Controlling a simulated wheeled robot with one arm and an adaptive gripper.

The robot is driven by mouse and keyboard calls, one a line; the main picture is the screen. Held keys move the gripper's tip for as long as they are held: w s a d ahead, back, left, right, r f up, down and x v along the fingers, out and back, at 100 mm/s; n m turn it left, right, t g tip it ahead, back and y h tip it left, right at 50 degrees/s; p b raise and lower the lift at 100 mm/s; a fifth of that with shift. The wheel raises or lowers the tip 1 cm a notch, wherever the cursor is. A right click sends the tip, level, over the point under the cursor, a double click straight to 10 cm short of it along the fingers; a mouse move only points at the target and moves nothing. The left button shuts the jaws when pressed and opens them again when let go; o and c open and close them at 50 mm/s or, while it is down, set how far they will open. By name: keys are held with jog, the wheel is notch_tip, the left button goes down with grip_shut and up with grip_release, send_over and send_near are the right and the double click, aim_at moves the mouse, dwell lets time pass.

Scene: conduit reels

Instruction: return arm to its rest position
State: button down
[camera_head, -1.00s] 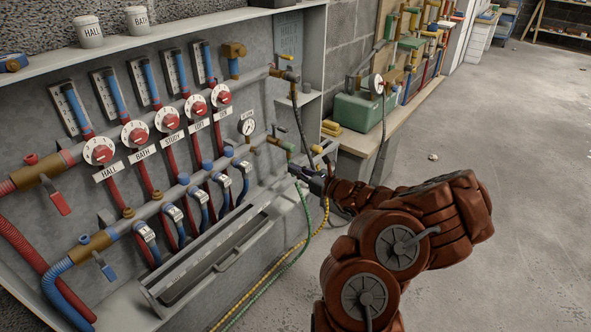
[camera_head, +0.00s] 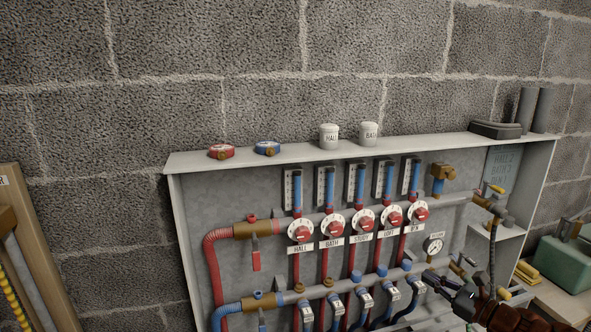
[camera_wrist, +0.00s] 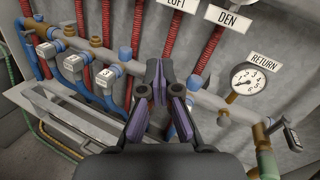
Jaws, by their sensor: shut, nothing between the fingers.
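My gripper (camera_head: 434,277) is at the lower right of the head view, in front of the right end of the pipe manifold, with my red-brown arm behind it. In the wrist view my gripper (camera_wrist: 157,66) is shut, its dark fingers with purple pads meeting at the tips with nothing between them. The lower manifold pipe (camera_wrist: 188,95) runs behind the fingers there. The fingers appear apart from it, but the exact gap is hard to tell.
A round gauge (camera_wrist: 249,78) marked RETURN and a brass valve (camera_wrist: 262,134) are to the right of the fingers. A grey tray (camera_wrist: 62,115) is at lower left. Green equipment (camera_head: 566,262) stands at right.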

jog(key=s+a+r+n+g+y+p, duration=0.2)
jog(key=s+a+r+n+g+p, duration=0.4)
jog(key=a, duration=0.6)
jog(key=s+a+r+n+g+y+p, duration=0.2)
jog(key=s+a+r+n+g, duration=0.4)
jog(key=a+r, duration=0.4)
jog(key=s+a+r+n+g+h+p, duration=0.2)
jog(key=s+a+n+g+h+p, duration=0.15)
jog(key=s+a+n+p, duration=0.5)
jog(key=s+d+r+n+h+p, duration=0.2)
jog(key=s+d+r+h+p, duration=0.2)
jog(key=s, duration=0.5)
jog(key=s+d+r+n+g+h+p, duration=0.1)
jog(key=s+d+r+n+h+p, duration=0.2)
jog(key=s+d+h, duration=0.3)
jog(key=s+d+r+p, duration=0.1)
jog(key=s+d, duration=0.2)
jog(key=shift+s+d, duration=0.2)
jog(key=shift+d, duration=0.05)
jog(key=shift+n+h, duration=0.25)
